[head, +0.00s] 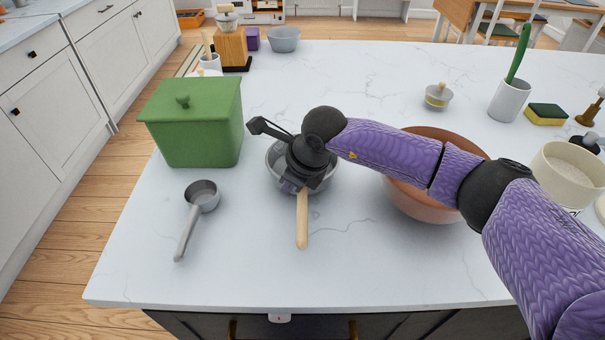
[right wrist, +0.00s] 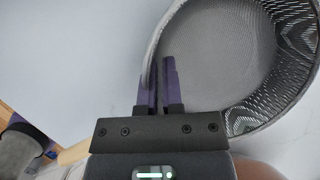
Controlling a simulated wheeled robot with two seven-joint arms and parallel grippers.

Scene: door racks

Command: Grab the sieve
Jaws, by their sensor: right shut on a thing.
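The sieve (head: 302,225) lies on the white countertop with its pale wooden handle pointing toward the front edge. My right gripper (head: 291,186) is over its round grey bowl and hides part of it. In the right wrist view, the sieve's mesh bowl (right wrist: 215,50) fills the upper right. My right gripper (right wrist: 160,85) is shut on the bowl's rim, one purple finger on each side of the wall. I cannot tell whether the sieve touches the counter or is slightly raised. My left gripper is not in view.
A green lidded box (head: 195,130) stands left, with a metal scoop (head: 202,197) in front of it. A terracotta bowl (head: 420,200) sits right, partly behind my arm. A cream jar (head: 565,175) is farther right. The counter's front middle is clear.

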